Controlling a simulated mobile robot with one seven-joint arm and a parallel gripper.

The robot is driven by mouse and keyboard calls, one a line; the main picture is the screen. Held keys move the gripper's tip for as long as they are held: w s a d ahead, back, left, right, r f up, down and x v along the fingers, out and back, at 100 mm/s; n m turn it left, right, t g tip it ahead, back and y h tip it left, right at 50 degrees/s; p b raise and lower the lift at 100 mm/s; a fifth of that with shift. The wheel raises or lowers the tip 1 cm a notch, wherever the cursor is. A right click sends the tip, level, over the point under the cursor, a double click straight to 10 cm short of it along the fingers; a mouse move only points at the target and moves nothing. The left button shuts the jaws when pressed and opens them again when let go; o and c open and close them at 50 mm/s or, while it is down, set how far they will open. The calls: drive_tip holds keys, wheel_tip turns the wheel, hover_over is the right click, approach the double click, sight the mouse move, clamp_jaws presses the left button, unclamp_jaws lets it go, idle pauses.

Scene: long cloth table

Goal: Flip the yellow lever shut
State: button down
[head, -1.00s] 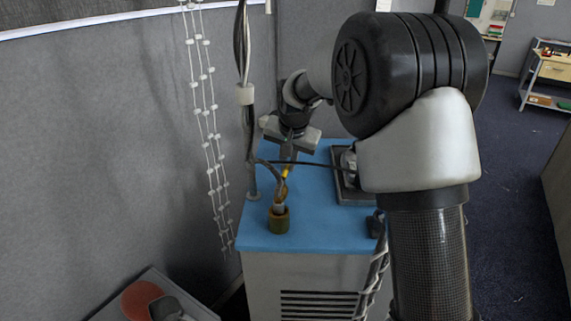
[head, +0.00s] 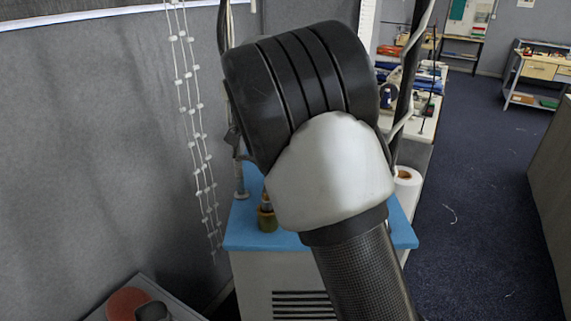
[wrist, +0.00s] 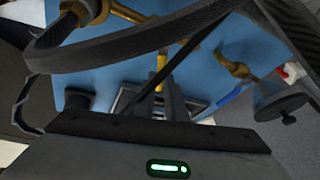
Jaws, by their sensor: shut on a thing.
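The yellow lever (wrist: 161,64) shows in the wrist view as a short yellow strip at the tips of my gripper (wrist: 163,82). The grey fingers are close together on it, and its lower part is hidden between them. In the head view my arm covers both the gripper and the lever. A brass fitting (head: 266,217) stands on the blue top (head: 250,239) of a cabinet, left of my arm.
A dark hose (wrist: 120,52) crosses close in front of the wrist camera. Brass pipework (wrist: 238,68) lies to its right. A white roll (head: 407,187) stands right of the cabinet. A beaded chain (head: 196,125) hangs at left. Open floor (head: 475,210) lies right.

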drive_tip(key=shift+s+m+g+h+p, duration=0.25)
drive_tip(key=shift+s+m+g, duration=0.2)
drive_tip(key=shift+m, duration=0.65)
drive_tip(key=shift+s+m+g+h+p, duration=0.15)
drive_tip(key=shift+s+m+g+h, duration=0.2)
drive_tip(key=shift+m, duration=0.75)
drive_tip(key=shift+s, duration=0.15)
drive_tip(key=c, duration=1.8)
unclamp_jaws()
drive_tip(key=v, duration=0.7)
drive_tip(key=shift+r, duration=0.25)
drive_tip(key=shift+a, duration=0.1)
